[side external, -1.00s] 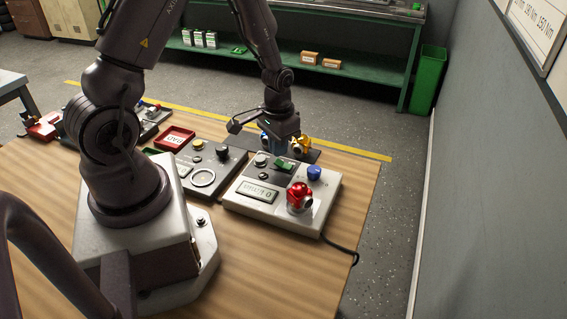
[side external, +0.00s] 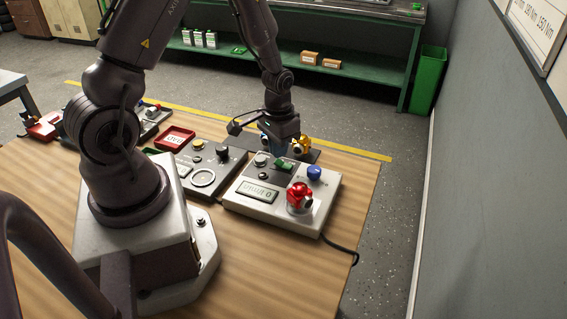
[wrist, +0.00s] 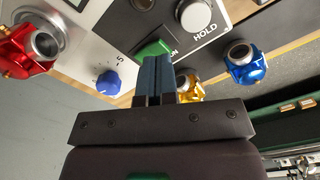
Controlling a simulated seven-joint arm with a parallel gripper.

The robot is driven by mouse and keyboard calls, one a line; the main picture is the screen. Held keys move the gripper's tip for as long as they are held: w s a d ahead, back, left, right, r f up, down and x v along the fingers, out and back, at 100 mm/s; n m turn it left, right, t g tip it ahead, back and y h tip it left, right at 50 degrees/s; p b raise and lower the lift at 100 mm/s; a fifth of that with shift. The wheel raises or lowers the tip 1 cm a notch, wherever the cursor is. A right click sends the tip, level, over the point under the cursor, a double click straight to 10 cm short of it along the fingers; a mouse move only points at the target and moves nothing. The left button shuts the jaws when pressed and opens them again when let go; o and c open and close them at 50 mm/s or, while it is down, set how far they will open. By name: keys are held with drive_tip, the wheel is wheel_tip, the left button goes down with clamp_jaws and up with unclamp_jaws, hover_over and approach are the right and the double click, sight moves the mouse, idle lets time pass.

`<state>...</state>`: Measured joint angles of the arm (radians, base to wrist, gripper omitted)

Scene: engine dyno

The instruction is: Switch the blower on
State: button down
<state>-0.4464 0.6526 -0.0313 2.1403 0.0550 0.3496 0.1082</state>
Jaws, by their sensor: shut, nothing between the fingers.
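A green rocker switch (side external: 284,165) sits on top of the pale control box (side external: 248,207); no readable label names it as the blower's. It also shows in the wrist view (wrist: 151,49), partly hidden behind my fingers, with the end of a printed word beside it. My gripper (side external: 276,153) is shut and empty. In the wrist view its blue fingertips (wrist: 154,62) point at the near edge of the green switch. I cannot tell whether they touch it.
The box also carries a red fitting (side external: 299,197), a blue knob (side external: 314,173) and a display (side external: 257,191). A dark panel (side external: 213,172) stands to its left. Yellow (wrist: 189,87) and blue (wrist: 245,64) fittings lie close to my fingers. Bare wood (side external: 265,268) is in front.

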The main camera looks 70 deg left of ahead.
drive_tip(key=shift+f, duration=1.15)
idle(0.4)
drive_tip(key=shift+r, duration=3.55)
drive_tip(key=s+d+r+g, duration=0.1)
drive_tip(key=s, duration=0.2)
wheel_tip(320, 180, up, 11)
drive_tip(key=t, duration=0.1)
hover_over(278, 162)
drive_tip(key=s+d, duration=0.5)
drive_tip(key=d, duration=0.1)
drive_tip(key=s+d+r+m+t, duration=0.1)
drive_tip(key=s+d+r+t, duration=0.1)
drive_tip(key=r, duration=0.3)
drive_tip(key=s+d+r+m+t, duration=0.2)
drive_tip(key=s+d+r+t, duration=0.1)
drive_tip(key=d+r, duration=0.2)
drive_tip(key=shift+s+d+r+t, duration=0.2)
drive_tip(key=shift+s+r+t, duration=0.1)
drive_tip(key=shift+r, duration=0.45)
drive_tip(key=c, duration=1.8)
unclamp_jaws()
